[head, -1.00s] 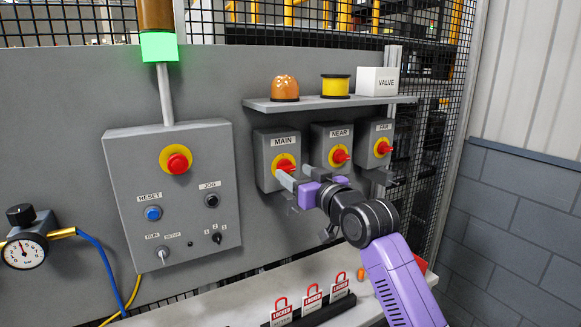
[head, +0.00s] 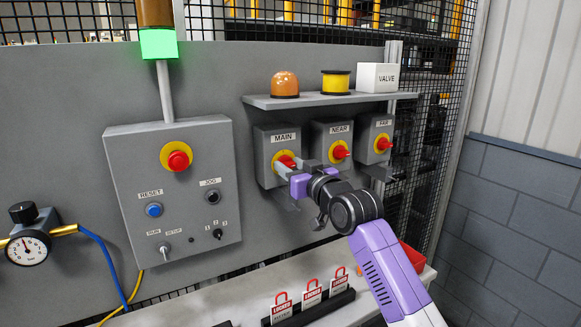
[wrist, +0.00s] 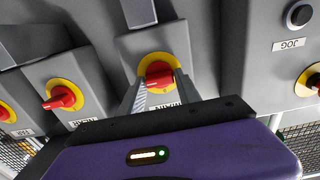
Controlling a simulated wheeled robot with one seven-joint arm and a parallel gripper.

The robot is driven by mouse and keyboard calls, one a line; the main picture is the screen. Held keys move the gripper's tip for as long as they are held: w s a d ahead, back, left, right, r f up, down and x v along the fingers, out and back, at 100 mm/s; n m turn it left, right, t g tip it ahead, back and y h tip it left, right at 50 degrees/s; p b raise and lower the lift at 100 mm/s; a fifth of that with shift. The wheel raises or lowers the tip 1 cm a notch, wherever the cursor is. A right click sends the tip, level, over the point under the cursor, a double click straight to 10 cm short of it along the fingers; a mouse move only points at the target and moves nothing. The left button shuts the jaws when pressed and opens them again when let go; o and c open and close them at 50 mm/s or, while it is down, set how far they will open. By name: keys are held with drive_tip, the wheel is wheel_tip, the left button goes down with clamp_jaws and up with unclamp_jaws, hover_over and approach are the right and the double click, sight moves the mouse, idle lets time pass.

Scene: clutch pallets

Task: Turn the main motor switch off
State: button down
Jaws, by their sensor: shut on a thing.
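The main motor switch (head: 279,155) is a grey box labelled MAIN with a red handle on a yellow disc. My gripper (head: 294,164) is at this switch, its fingers shut on the red handle. In the wrist view the red handle (wrist: 159,74) sits between the two fingers of my gripper (wrist: 160,85). The fingers and purple hand partly hide the handle and the lower right of the disc. The handle looks about level in the head view.
The NEAR switch (head: 333,147) and FAR switch (head: 376,141) stand close on the right. A shelf (head: 330,99) juts out above. The control box (head: 175,200) is on the left. The stack light (head: 158,44) glows green.

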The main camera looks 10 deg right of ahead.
drive_tip(key=shift+f+b, duration=0.1)
drive_tip(key=shift+b, duration=0.25)
drive_tip(key=n+b, duration=0.3)
drive_tip(key=shift+f, duration=0.1)
drive_tip(key=n+b, duration=0.4)
drive_tip(key=n, duration=0.1)
drive_tip(key=n+b, duration=0.2)
drive_tip(key=n, duration=0.3)
drive_tip(key=shift+a, duration=0.1)
drive_tip(key=n+b, duration=0.1)
drive_tip(key=n, duration=0.3)
drive_tip(key=shift+s+n, duration=0.1)
drive_tip(key=shift+n, duration=0.3)
drive_tip(key=shift+a, duration=0.1)
drive_tip(key=c, duration=0.9)
unclamp_jaws()
